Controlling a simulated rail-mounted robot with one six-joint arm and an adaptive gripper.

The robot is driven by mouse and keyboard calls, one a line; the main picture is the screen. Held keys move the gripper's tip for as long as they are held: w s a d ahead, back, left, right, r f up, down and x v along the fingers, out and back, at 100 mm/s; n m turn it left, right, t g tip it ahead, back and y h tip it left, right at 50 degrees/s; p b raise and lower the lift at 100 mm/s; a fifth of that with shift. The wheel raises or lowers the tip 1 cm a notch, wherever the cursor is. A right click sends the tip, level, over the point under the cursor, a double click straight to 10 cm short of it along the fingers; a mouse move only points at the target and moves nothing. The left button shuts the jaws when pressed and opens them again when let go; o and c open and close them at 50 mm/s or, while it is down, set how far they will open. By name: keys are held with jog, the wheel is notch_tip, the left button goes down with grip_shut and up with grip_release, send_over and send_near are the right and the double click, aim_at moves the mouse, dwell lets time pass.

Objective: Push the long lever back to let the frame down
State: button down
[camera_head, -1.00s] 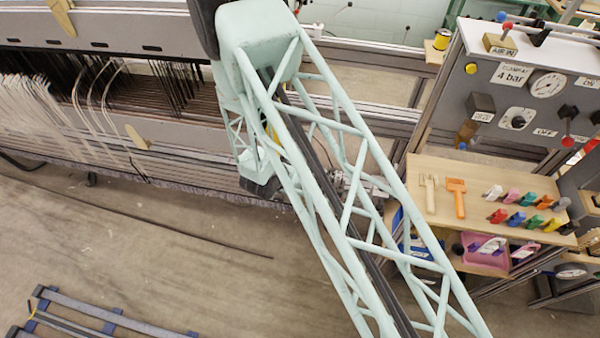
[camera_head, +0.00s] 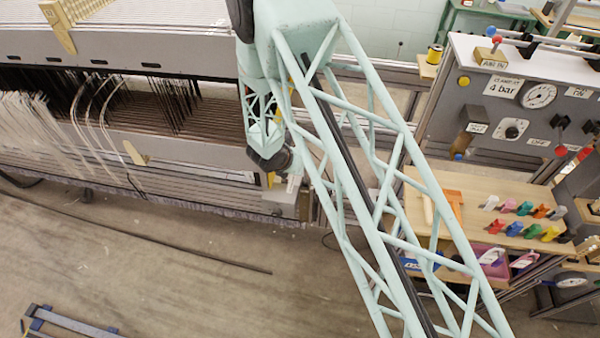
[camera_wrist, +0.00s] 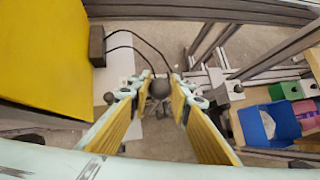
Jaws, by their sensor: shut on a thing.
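In the wrist view my gripper (camera_wrist: 163,92) has its two yellow-padded fingers on either side of a dark round knob (camera_wrist: 160,87), which looks like the end of the long lever. The fingers are shut on it. The lever's shaft below the knob is mostly hidden. In the head view my wrist is low at the right end of the loom (camera_head: 180,150), and my arm covers most of the gripper and the lever there. The frame cannot be clearly told apart from the rest of the loom.
A grey control panel (camera_head: 470,85) with a gauge stands at the right. Below it a wooden shelf (camera_head: 480,240) holds coloured clips and an orange tool (camera_head: 455,203). A blue bin (camera_wrist: 255,125) shows at the wrist view's right. The floor in front of the loom is mostly clear.

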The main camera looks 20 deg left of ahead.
jog(key=shift+w+a+r+b, duration=0.1)
jog(key=shift+w+a+b, duration=0.1)
jog(key=shift+w, duration=0.5)
jog(key=shift+w+a+r+b, duration=0.1)
jog(key=shift+w+a+b, duration=0.1)
jog(key=shift+w, duration=0.55)
jog(key=shift+w+a+r+b, duration=0.1)
jog(key=shift+w+a+b, duration=0.1)
jog(key=shift+w, duration=0.5)
jog(key=c, duration=2.4)
grip_release()
jog(key=shift+f, duration=0.1)
jog(key=shift+s, duration=0.1)
jog(key=v, duration=1.2)
